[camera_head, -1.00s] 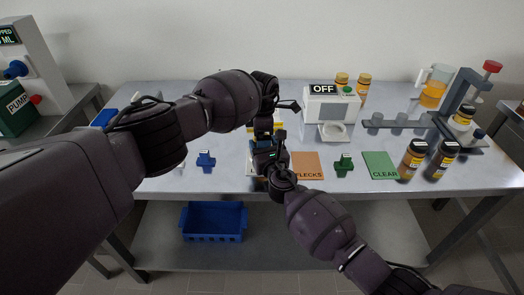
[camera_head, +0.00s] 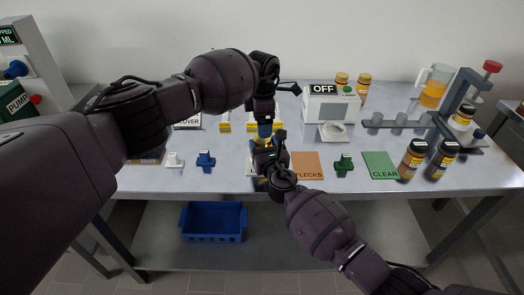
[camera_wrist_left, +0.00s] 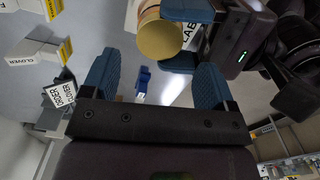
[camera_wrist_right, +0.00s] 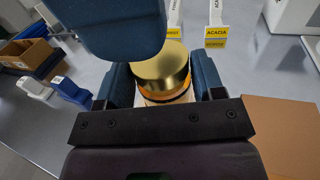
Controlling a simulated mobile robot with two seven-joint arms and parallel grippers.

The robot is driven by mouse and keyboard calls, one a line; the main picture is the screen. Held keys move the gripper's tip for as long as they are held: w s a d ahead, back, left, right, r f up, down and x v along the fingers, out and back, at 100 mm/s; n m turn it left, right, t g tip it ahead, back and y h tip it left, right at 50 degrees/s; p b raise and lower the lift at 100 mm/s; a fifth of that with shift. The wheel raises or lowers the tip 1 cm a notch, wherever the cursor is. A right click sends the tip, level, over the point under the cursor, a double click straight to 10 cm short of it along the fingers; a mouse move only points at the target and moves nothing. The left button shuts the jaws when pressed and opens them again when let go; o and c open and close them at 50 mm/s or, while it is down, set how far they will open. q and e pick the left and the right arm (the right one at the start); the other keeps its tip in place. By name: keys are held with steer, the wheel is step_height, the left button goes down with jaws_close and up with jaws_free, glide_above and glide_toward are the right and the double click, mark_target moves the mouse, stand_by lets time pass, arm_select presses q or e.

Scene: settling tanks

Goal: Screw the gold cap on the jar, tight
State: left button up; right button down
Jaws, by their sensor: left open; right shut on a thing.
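The jar with its gold cap on top shows in the right wrist view (camera_wrist_right: 162,68), upright between the blue fingers of my right gripper (camera_wrist_right: 163,88), which is shut on the jar below the cap. The gold cap also shows in the left wrist view (camera_wrist_left: 161,40). In the head view the jar is mostly hidden by my right gripper (camera_head: 265,154). My left gripper (camera_head: 265,131) is open and empty just above the cap, its fingers apart from it in the left wrist view (camera_wrist_left: 155,78). I cannot tell how tight the cap is.
An orange flecks mat (camera_head: 307,165) and green clear mat (camera_head: 380,165) lie to the right. A white device reading OFF (camera_head: 333,104) stands behind. Dark-capped jars (camera_head: 412,160) stand at right. A blue clip (camera_head: 206,160) is at left; a blue crate (camera_head: 213,222) sits below.

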arm_select(q)
steer(key=shift+r+n, duration=1.4)
steer(key=shift+f, duration=0.1)
steer(key=shift+f, duration=3.9)
steer(key=c, duration=1)
steer(key=shift+o, duration=0.2)
steer(key=shift+m, duration=1.7)
